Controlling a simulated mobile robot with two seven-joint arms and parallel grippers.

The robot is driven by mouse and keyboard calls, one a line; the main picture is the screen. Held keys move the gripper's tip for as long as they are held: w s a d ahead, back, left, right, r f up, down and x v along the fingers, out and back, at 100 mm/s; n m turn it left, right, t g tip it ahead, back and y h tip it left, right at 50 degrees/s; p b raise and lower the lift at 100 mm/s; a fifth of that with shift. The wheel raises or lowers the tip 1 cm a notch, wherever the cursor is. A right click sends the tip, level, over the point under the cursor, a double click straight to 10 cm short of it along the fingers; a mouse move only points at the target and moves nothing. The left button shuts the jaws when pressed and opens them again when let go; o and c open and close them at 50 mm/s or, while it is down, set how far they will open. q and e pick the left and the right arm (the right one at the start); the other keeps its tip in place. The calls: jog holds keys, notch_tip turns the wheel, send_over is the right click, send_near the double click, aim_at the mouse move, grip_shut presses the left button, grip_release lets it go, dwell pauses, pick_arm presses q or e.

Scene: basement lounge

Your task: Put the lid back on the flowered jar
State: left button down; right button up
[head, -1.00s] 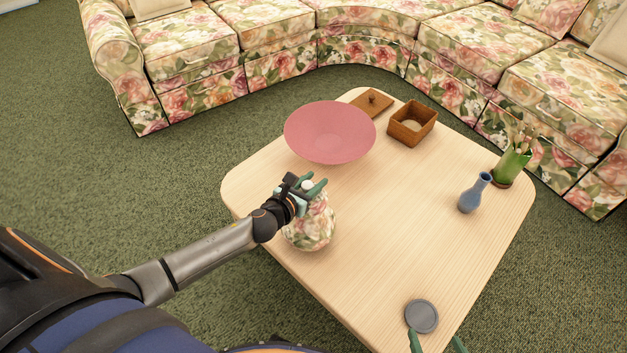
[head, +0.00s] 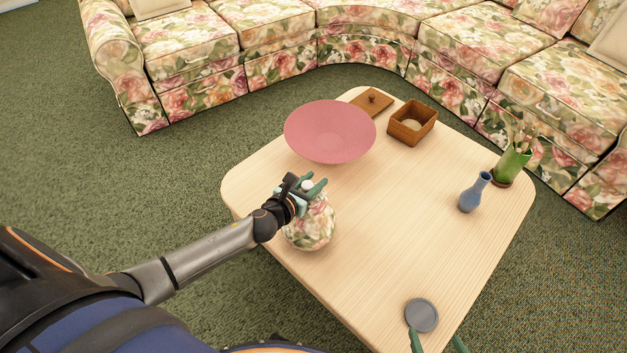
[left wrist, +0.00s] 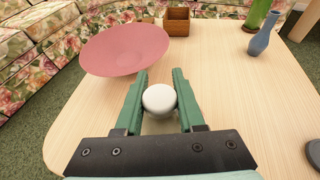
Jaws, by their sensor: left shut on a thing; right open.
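The flowered jar (head: 312,232) stands on the table at its near left side, with a rose pattern on its round body. My left gripper (head: 310,187) is right over the jar's top and is shut on the lid, whose white round knob (left wrist: 159,99) shows between the green fingers in the left wrist view. The fingers hide the jar's mouth and the lid's rim, so I cannot tell whether the lid touches the jar. My right gripper (head: 438,342) is open at the bottom edge of the head view, with only its green fingertips showing.
The wooden table (head: 400,220) also holds a pink bowl (head: 330,130), an open wooden box (head: 412,122), its brown lid (head: 372,103), a blue vase (head: 474,193), a green pot (head: 512,165) and a grey disc (head: 421,315) near my right fingertips. The table's middle is clear.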

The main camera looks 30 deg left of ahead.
pick_arm(q)
grip_release()
dwell(0.5)
notch_tip(320, 180, up, 3)
jog(key=p, duration=0.2)
jog(key=shift+f+p, duration=0.2)
jog(key=shift+p, duration=0.15)
jog(key=shift+r+p, duration=2.25)
jog(key=shift+p, duration=0.05)
grip_shut()
pick_arm(e)
jog(key=r, duration=0.3)
jog(key=d+r, duration=0.1)
jog(key=shift+s+d+r, duration=0.1)
jog(key=shift+s+r, duration=0.15)
jog(key=shift+r, duration=0.05)
